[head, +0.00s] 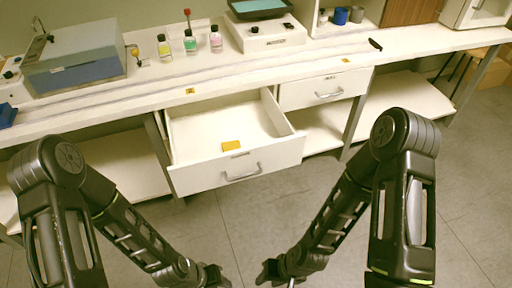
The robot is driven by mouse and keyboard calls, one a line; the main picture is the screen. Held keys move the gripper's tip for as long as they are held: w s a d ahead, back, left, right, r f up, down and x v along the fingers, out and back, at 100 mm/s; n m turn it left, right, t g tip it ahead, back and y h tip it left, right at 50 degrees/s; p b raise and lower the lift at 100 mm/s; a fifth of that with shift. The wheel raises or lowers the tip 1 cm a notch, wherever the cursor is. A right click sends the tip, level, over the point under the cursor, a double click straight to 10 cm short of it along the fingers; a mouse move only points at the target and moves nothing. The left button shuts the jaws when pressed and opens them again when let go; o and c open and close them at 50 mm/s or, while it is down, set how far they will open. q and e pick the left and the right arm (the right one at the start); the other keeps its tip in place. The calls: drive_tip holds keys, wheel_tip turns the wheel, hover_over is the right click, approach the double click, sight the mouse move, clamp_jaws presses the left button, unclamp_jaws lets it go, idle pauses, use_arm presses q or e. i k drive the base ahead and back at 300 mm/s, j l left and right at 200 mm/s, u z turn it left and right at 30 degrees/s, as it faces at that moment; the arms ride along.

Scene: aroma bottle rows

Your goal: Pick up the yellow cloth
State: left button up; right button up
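A small flat yellow cloth (231,146) lies inside the open drawer (190,124), near its front panel. My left gripper (219,277) is low in the picture, below and in front of the drawer. My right gripper (266,276) is at about the same height, a little to its right. Both are dark, small and apart from the cloth and the drawer. I cannot make out whether their fingers are open or shut.
The drawer's front has a metal handle (243,174). A closed drawer (324,92) is to its right. On the white bench (330,57) stand several bottles, including a green one (190,43), a blue-grey machine (75,58) and a scale (265,33). Open floor lies in front.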

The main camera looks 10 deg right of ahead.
sight(229, 146)
drive_tip(key=i+j, duration=0.1)
drive_tip(key=j, duration=0.45)
drive_tip(key=i+j+z, duration=0.1)
drive_tip(key=j, duration=0.5)
drive_tip(key=i+j, duration=0.1)
drive_tip(key=j, duration=0.45)
